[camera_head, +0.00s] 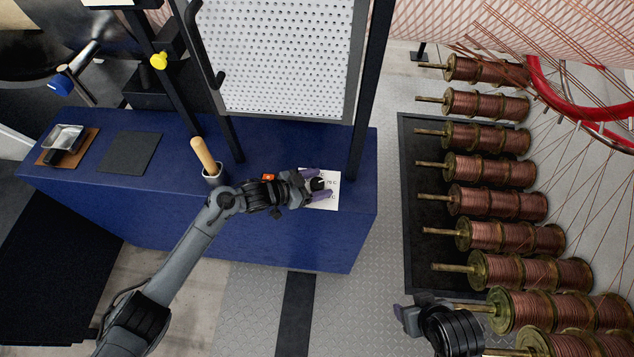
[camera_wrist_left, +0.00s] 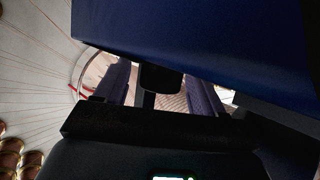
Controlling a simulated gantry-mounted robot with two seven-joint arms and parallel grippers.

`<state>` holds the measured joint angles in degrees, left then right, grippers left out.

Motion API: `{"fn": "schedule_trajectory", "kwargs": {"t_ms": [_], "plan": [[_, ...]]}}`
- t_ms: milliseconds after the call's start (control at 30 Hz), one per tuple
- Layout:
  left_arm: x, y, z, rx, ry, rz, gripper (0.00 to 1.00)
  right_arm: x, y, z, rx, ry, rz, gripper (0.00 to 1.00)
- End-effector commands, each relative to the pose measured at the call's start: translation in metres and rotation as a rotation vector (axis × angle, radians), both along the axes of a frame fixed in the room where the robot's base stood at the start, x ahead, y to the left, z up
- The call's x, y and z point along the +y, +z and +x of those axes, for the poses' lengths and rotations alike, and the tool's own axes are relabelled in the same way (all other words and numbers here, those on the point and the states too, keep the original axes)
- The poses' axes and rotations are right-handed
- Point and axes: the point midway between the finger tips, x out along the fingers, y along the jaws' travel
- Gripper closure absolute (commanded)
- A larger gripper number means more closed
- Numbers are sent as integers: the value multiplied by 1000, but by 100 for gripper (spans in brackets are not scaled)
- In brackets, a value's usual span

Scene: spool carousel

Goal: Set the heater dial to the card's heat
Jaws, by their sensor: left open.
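A white card (camera_head: 331,201) with printed temperature lines lies at the right end of the blue bench top. Only parts of lines ending in C show, and I cannot read the heat with certainty. My left gripper (camera_head: 322,185) is over the card and hides part of it. Its purple fingers are open, with a small dark piece between them. In the left wrist view a dark block (camera_wrist_left: 161,79) shows between the fingers; I cannot tell whether it is the heater dial or whether they touch it. My right gripper (camera_head: 410,313) is at the lower right, its jaws unclear.
The blue bench (camera_head: 300,235) carries a wooden-handled tool in a holder (camera_head: 205,158), a dark mat (camera_head: 130,153) and a metal tray (camera_head: 66,138). A perforated panel (camera_head: 275,60) stands behind the arm. Several copper spools (camera_head: 495,201) line the right side.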

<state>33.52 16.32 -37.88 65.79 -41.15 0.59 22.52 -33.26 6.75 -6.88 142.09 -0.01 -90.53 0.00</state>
Motion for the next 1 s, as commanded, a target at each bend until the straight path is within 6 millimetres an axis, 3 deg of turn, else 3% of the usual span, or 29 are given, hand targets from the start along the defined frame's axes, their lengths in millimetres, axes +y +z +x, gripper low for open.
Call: {"fn": "schedule_trajectory", "kwargs": {"t_ms": [167,633,1000], "plan": [[12,6,-5,-1,1,1,31,-2,4,0,0,4,-7,39],[74,34,-38,1,1,2,31,-1,15,0,-1,4,-4,39],[89,41,-46,0,0,1,31,1,16,0,-1,-2,3,39]]}}
